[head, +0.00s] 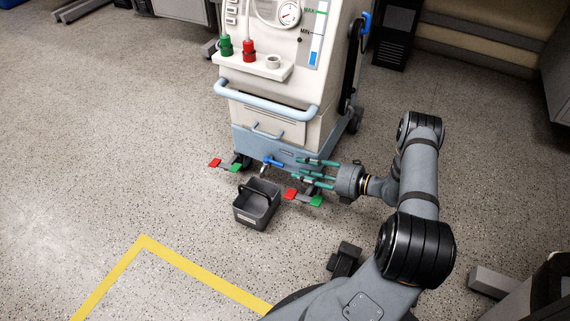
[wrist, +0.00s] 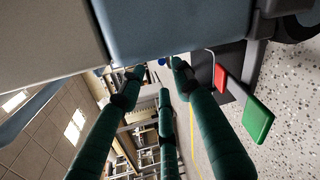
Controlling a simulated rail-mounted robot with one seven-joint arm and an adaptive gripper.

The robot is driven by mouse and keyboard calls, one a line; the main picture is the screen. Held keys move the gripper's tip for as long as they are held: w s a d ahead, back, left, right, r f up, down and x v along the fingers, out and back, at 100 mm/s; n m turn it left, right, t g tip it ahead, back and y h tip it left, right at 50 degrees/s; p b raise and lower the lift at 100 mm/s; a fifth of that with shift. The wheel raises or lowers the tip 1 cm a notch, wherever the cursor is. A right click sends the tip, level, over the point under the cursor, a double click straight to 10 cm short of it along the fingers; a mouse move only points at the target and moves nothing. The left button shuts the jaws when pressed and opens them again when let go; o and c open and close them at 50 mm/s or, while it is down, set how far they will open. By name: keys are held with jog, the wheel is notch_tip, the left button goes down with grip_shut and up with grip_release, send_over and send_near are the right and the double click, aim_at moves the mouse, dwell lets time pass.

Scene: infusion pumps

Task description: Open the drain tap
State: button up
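The blue drain tap (head: 272,161) sticks out low on the front of the white and blue machine (head: 275,115), above a grey bucket (head: 250,212) on the floor. My gripper (head: 299,171) has green fingers and is to the right of the tap, pointing left toward it, with a gap between. In the wrist view my gripper (wrist: 157,72) has its fingers spread, with nothing held between them. A small blue bit of the tap (wrist: 162,62) shows between the fingertips, farther off; most of it is hidden.
Red and green pedals stand at the machine's base, one pair on the left (head: 226,165) and one on the right (head: 303,198) below my gripper. The wrist view shows a red pedal (wrist: 220,77) and a green pedal (wrist: 258,119) close by. Open floor lies left and in front.

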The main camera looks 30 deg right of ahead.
aim_at(284, 166)
jog(key=shift+b+x, duration=1.7)
jog(key=shift+x, duration=2.25)
jog(key=shift+c, duration=0.7)
jog(key=shift+s, duration=0.1)
grip_shut()
